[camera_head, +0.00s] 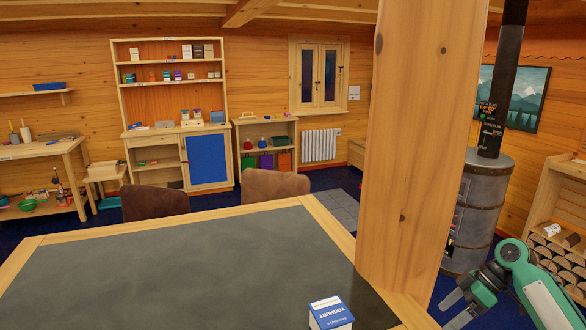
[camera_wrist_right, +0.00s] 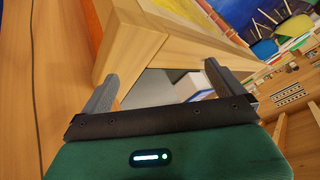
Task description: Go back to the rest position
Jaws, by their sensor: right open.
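My right gripper (camera_head: 457,306) is at the lower right of the head view, beside the front right corner of the table and right of the wooden post. In the right wrist view my right gripper (camera_wrist_right: 161,84) has its two fingers wide apart, with nothing held between them. My left gripper is not in view.
A thick wooden post (camera_head: 412,150) rises at the right side of the dark-topped table (camera_head: 190,270). A blue and white yoghurt box (camera_head: 330,314) stands near the table's front edge. Two brown chairs (camera_head: 275,185) (camera_head: 153,202) stand behind. A stove (camera_head: 474,215) is at right.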

